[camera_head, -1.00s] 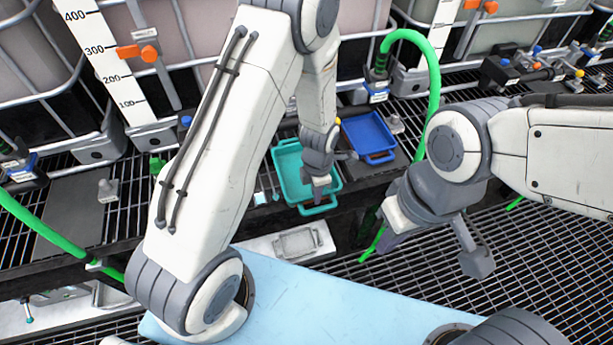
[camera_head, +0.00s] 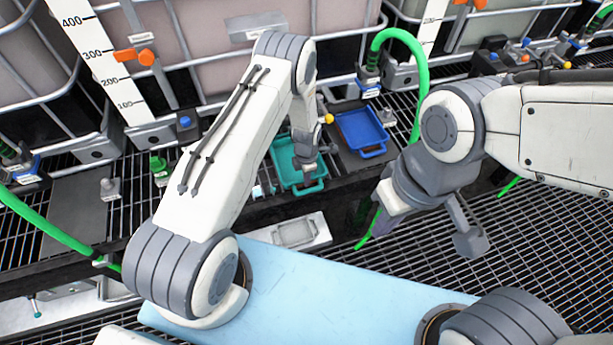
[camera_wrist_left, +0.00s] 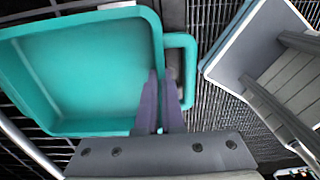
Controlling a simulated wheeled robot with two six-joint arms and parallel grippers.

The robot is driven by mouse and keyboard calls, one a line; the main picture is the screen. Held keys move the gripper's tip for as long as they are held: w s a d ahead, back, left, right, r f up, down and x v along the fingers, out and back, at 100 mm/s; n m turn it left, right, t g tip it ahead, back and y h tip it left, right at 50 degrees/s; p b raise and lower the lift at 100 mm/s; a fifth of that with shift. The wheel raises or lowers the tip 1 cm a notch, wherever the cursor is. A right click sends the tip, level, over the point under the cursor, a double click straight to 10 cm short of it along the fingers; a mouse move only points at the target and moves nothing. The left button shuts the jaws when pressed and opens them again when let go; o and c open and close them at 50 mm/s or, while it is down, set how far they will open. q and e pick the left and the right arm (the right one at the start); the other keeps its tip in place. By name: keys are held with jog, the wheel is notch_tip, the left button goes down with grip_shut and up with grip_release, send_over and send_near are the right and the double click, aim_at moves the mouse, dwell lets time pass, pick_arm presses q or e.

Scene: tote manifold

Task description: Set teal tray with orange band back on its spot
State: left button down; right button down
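The teal tray (camera_head: 283,165) is at the front of the grated shelf, left of the blue tray. Its loop handle (camera_head: 306,190) faces me. My left gripper (camera_head: 308,172) reaches down at its near side. In the left wrist view, the two purple fingers (camera_wrist_left: 160,103) are close together at the tray's handle-side rim (camera_wrist_left: 154,45), one over the tray side and one over the handle opening. They look shut on the tray. I see no orange band. Whether the tray touches the shelf is unclear. My right gripper (camera_head: 372,222) hangs away from the trays, its fingertips mostly hidden.
The blue tray (camera_head: 361,131) lies on a dark plate (camera_head: 350,162) close to the right. A yellow knob (camera_head: 328,118) stands behind the teal tray. A green hose (camera_head: 421,85) arches at the right. A grey recessed plate (camera_head: 295,233) lies lower in front. A bare dark plate (camera_head: 77,205) is at the left.

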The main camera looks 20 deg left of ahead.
pick_arm(q)
jog(key=shift+f+b, duration=0.2)
jog(key=shift+b, duration=0.1)
jog(key=c, duration=1)
grip_release()
jog(key=shift+c, duration=0.2)
jog(key=shift+r, duration=0.1)
